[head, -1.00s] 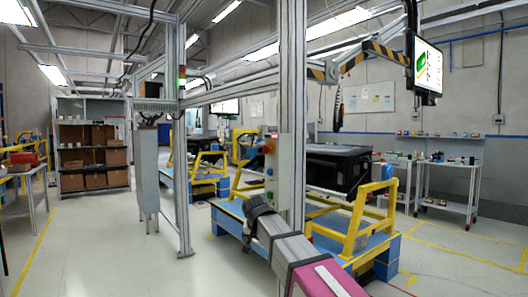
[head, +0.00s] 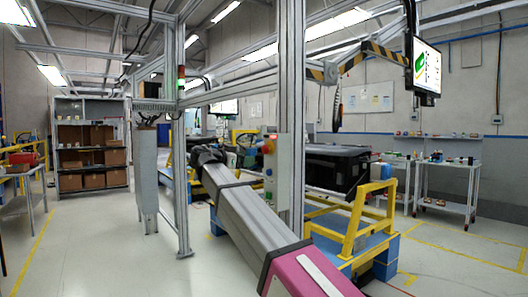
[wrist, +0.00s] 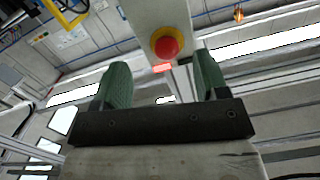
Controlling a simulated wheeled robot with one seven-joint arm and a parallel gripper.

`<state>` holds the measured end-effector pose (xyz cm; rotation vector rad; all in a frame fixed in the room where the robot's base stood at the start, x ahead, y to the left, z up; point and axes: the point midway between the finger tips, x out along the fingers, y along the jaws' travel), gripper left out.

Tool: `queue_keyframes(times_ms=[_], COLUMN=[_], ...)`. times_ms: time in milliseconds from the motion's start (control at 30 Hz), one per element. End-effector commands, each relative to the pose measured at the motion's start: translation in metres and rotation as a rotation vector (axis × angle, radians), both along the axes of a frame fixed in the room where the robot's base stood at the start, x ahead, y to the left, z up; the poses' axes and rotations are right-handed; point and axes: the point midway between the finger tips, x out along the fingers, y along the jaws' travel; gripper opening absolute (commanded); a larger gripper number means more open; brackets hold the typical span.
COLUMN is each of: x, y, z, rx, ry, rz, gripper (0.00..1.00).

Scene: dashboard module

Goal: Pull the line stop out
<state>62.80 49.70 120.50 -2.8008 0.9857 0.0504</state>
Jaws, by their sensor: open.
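The line stop is a red mushroom button on a yellow base (head: 267,147), near the top of a grey control box (head: 283,172) on a metal post. In the wrist view the red button (wrist: 166,44) faces me between and beyond the fingertips, on the pale box (wrist: 150,15). My gripper (wrist: 162,64) is open and empty, with one green-padded finger on each side of the button's line. The button looks apart from both fingers. In the head view my arm reaches up toward the box's left, and I cannot make out the fingers there.
The metal post (head: 292,90) stands close to my arm. Behind it are a black case (head: 335,170) and a yellow frame on a blue base (head: 385,245). A shelf with boxes (head: 92,155) stands far left.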

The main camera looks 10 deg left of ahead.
Motion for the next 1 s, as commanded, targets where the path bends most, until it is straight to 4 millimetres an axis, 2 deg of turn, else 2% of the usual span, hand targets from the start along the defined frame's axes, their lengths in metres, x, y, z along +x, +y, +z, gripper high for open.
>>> queue_keyframes(times_ms=[33,100,200,367,800,1000], x=[-0.002,-0.005,-0.005,0.006,0.062,0.073], y=[0.006,0.008,0.007,-0.003,-0.05,-0.06], z=[0.013,0.023,0.03,0.03,0.03,0.03], rx=[0.0,0.001,0.001,0.001,0.0,0.0], ry=[-0.043,-0.087,-0.116,-0.118,-0.115,-0.115], rz=[-0.015,-0.031,-0.041,-0.042,-0.041,-0.039], gripper=[0.67,0.67,0.67,0.67,0.67,0.67])
